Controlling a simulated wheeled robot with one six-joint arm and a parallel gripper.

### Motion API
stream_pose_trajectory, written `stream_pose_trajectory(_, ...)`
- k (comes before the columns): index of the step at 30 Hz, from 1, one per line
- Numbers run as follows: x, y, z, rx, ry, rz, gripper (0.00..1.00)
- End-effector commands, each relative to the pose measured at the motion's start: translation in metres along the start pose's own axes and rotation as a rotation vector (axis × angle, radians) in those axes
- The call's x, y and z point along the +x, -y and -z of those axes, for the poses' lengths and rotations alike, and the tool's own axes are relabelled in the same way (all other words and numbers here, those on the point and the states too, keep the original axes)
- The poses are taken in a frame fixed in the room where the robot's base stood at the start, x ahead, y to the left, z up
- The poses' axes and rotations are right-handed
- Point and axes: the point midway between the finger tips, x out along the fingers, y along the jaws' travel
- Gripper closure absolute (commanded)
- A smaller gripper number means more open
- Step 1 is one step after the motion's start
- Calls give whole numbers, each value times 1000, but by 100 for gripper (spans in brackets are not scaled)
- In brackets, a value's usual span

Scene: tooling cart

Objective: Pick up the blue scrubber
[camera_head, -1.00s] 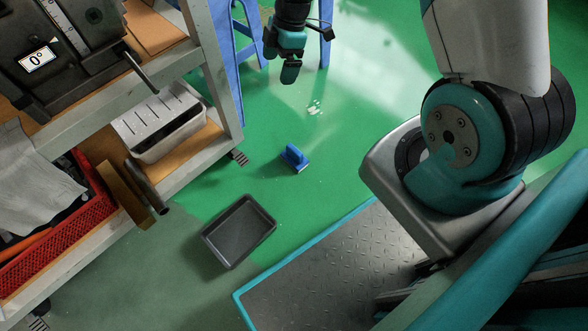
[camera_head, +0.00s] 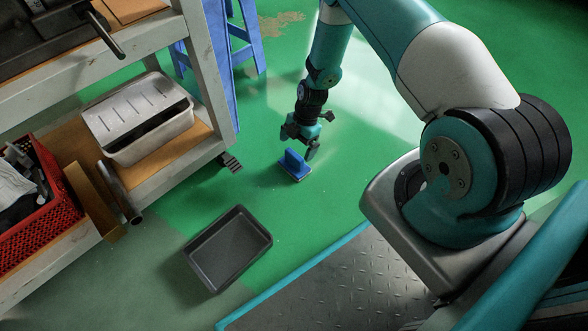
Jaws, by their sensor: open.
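The blue scrubber (camera_head: 294,165) lies on the green floor in the middle of the head view, its handle facing up and a pale edge along its base. My gripper (camera_head: 299,146) hangs just above and behind it in the picture, pointing down. The jaws are open, with nothing seen between them. The fingers look close to the scrubber's handle, but I cannot tell whether they touch it.
A dark grey tray (camera_head: 228,248) sits on the floor below the scrubber in the picture. A blue stool (camera_head: 232,60) stands behind. Floor right of the scrubber is clear.

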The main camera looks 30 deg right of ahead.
Motion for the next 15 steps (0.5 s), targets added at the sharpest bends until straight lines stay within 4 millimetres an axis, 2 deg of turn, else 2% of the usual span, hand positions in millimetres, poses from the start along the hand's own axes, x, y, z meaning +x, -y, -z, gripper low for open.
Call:
stream_pose_trajectory(1,8,0,-1,-1,0,0,0)
stream_pose_trajectory(8,17,0,0,0,0,0,0)
stream_pose_trajectory(15,48,0,-2,1,0,0,0)
